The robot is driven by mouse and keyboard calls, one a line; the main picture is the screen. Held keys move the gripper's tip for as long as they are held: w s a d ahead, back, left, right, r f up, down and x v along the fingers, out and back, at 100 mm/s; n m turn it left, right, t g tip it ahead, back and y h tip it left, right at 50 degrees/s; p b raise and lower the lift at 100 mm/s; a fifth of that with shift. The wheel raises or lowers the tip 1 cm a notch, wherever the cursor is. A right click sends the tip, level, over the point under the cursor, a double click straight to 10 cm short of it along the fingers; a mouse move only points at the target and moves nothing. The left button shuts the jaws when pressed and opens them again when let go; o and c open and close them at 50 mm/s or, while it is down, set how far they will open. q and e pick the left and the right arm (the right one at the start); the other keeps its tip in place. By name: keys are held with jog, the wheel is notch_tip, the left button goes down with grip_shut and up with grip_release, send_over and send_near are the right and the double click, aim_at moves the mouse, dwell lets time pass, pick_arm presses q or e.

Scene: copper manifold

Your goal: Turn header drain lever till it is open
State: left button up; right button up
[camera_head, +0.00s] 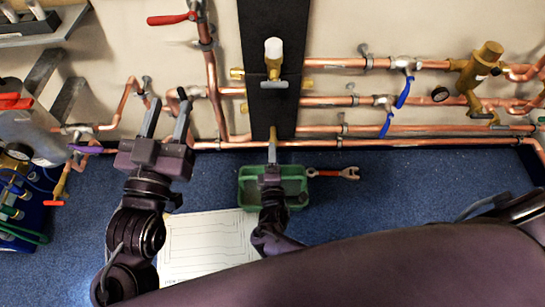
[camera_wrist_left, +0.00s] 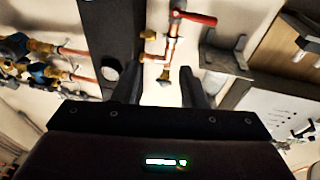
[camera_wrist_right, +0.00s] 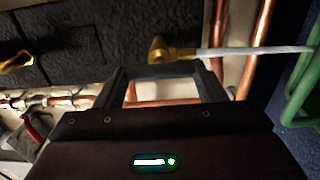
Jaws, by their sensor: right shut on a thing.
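The brass drain fitting (camera_wrist_right: 163,50) sits low beside the black panel in the right wrist view, with a pale grey rod (camera_wrist_right: 255,50) running from it. A dark grey bar (camera_wrist_right: 155,71), which looks like the header drain lever, spans between my right fingertips. My right gripper (camera_head: 271,168) is shut on it, above the green crate; its fingers hide much of the lever in the head view. My left gripper (camera_head: 168,122) is open and empty, in front of the copper pipes at left; its spread fingers show in the left wrist view (camera_wrist_left: 160,90).
The green crate (camera_head: 246,192) stands on the blue floor with a red-handled wrench (camera_head: 336,173) beside it. A white sheet (camera_head: 205,240) lies in front. Copper pipes with blue levers (camera_head: 404,92) run right; a red lever (camera_head: 172,19) is upper left. Floor at right is clear.

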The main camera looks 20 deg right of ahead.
jog(key=o, duration=1)
pick_arm(q)
notch_tip(320, 180, down, 12)
jog(key=s+g+y+p, duration=0.1)
jog(key=s+g+y, duration=0.1)
jog(key=g, duration=0.3)
jog(key=shift+r+g+p, duration=0.2)
jog(key=shift+g+p, duration=0.1)
pick_arm(e)
jog(key=shift+v, duration=3.85)
